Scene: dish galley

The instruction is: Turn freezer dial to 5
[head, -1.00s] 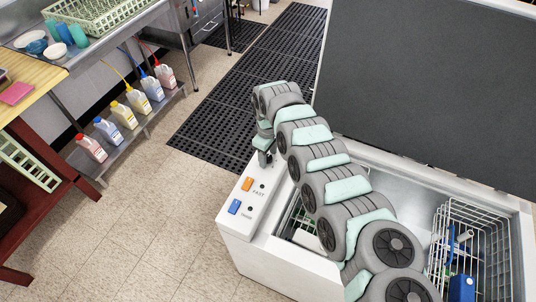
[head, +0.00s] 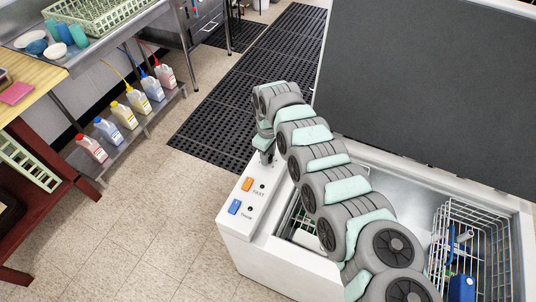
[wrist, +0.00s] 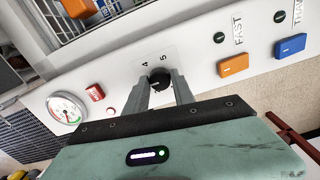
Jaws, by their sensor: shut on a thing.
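The freezer dial (wrist: 159,76) is a small black round knob on the white control panel (wrist: 205,70). The printed numbers 4 and 5 show just beyond it in the wrist view; other numbers are hidden. A small pale mark shows on the knob, but I cannot tell exactly which number it points to. My gripper (wrist: 160,88) is shut on the dial, with one grey finger on each side. In the head view my gripper (head: 264,158) is at the far end of the panel, and the arm hides the dial.
An orange switch (wrist: 234,65) marked FAST and a blue switch (wrist: 290,45) are to the right of the dial. A round gauge (wrist: 66,111) and a red button (wrist: 95,92) are to its left. The freezer lid (head: 420,90) stands open. Wire baskets (head: 490,240) hang inside.

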